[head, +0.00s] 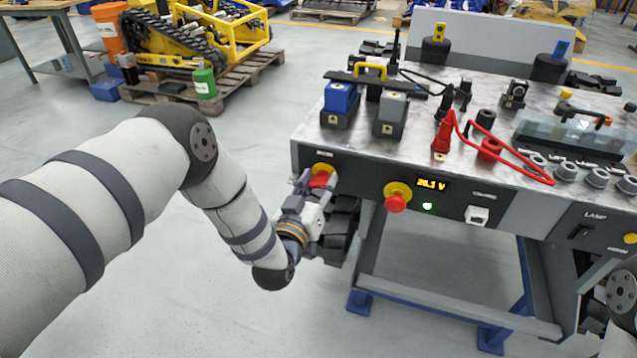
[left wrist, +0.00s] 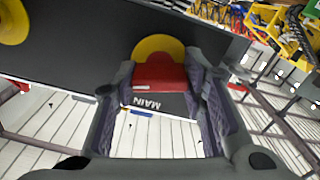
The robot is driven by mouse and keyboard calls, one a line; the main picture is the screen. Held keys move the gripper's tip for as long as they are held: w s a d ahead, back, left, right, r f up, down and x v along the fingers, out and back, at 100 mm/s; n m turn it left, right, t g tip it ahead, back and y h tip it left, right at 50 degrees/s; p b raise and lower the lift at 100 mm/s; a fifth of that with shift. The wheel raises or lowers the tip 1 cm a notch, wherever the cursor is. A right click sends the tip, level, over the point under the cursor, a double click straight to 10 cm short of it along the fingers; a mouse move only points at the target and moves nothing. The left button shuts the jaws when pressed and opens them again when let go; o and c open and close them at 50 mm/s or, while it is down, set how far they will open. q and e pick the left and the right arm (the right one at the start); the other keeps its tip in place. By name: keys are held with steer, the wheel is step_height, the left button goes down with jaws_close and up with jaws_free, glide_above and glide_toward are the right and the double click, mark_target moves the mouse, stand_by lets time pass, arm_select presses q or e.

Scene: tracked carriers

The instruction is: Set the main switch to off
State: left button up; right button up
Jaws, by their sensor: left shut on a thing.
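The red main switch handle (head: 321,179) sits on a round yellow plate at the left end of the bench's dark front panel. In the left wrist view the red handle (left wrist: 160,75) lies between the fingers, with the yellow plate (left wrist: 158,47) behind it and the word MAIN upside down below. My left gripper (head: 318,190) is shut on the handle, its fingers on either side. Part of my right arm (head: 620,292) shows at the right edge; dark parts beside it may be its gripper, but its jaws are not clear.
A red stop button (head: 396,204), a lit voltage display (head: 431,184) and a green light (head: 427,206) are to the right on the panel. Blue (head: 341,98) and grey (head: 390,113) blocks and a red cable (head: 500,160) are on the bench top. The floor at left is open.

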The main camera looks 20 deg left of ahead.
arm_select(q)
steer(key=n, duration=0.3)
steer(key=shift+n, duration=0.4)
steer(key=n, duration=0.3)
steer(key=shift+f+n, duration=0.1)
steer(key=shift+n, duration=0.2)
steer(key=n, duration=0.3)
steer(key=shift+n+b, duration=0.3)
steer(key=shift+b, duration=0.1)
steer(key=shift+n+b, duration=0.35)
steer(key=shift+n, duration=1.25)
arm_select(e)
steer(key=shift+s+f, duration=0.7)
steer(key=shift+f, duration=0.1)
steer(key=shift+g, duration=0.3)
arm_select(q)
steer(key=o, duration=1.2)
steer(key=shift+c, duration=0.2)
